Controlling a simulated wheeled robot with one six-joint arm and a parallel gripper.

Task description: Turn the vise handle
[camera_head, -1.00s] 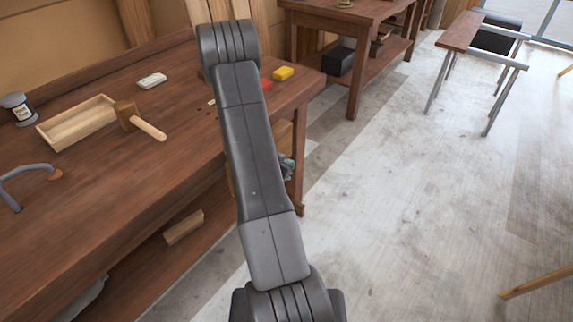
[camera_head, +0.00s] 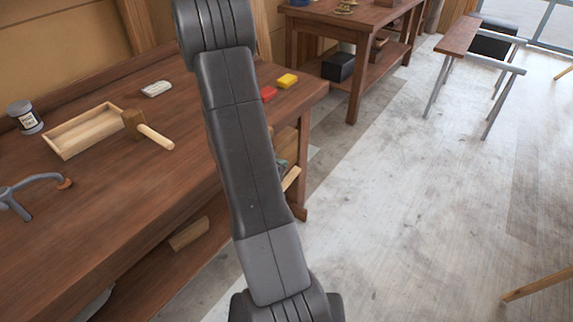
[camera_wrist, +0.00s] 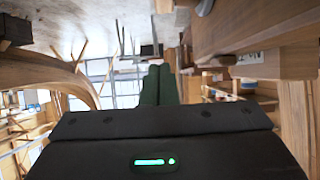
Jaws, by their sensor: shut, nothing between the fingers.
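My gripper (camera_wrist: 159,86) shows in the wrist view as two dark green fingers lying together, shut and empty. It is hidden in the head view, where my arm covers the middle. No vise handle can be made out clearly. Behind my arm, at the right end of the workbench (camera_head: 75,210), a small teal-grey part (camera_head: 281,167) and a pale wooden piece (camera_head: 291,179) show beside it. These may belong to the vise, but most of that spot is hidden.
On the bench lie a mallet (camera_head: 150,133), an open wooden tray (camera_head: 62,150), a can (camera_head: 25,117), a grey clamp-like tool (camera_head: 30,183), and yellow (camera_head: 287,80) and red (camera_head: 268,93) blocks.

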